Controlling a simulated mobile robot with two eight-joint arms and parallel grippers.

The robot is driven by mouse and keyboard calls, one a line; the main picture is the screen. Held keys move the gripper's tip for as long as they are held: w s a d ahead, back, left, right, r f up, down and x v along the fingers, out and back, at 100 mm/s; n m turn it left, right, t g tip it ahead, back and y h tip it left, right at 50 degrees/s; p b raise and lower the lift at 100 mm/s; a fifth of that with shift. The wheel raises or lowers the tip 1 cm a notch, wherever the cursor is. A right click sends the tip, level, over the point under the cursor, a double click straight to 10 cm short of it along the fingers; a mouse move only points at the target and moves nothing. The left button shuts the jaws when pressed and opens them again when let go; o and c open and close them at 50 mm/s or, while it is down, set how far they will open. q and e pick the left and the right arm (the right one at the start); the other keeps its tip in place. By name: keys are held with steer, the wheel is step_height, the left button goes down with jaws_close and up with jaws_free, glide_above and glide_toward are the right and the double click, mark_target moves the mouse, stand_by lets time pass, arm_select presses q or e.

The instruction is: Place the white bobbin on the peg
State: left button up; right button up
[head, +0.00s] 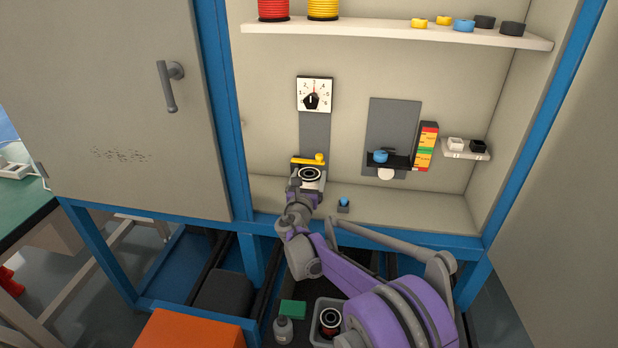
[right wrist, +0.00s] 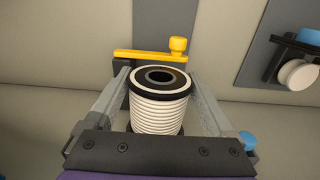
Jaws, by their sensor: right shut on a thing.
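My right gripper (head: 310,178) is shut on the white bobbin (head: 312,173), inside the cabinet near its back wall. In the right wrist view the bobbin (right wrist: 158,108) has white windings, black rims and an open central hole. It sits between the two fingers (right wrist: 160,98). A yellow bar with a knob (right wrist: 152,55) is just behind the bobbin; it also shows in the head view (head: 308,161) at the foot of a grey wall strip. I cannot make out the peg; the bobbin and gripper may hide it. My left gripper is not in view.
A dial (head: 314,94) is above the bar. To the right are a black bracket with a blue knob (head: 381,156), a white disc (head: 386,174) and a coloured stack light (head: 426,146). A blue button (head: 343,202) stands on the cabinet floor. An upper shelf (head: 390,32) holds spools.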

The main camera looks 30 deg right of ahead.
steer(key=shift+f, duration=0.15)
steer(key=o, duration=1.2)
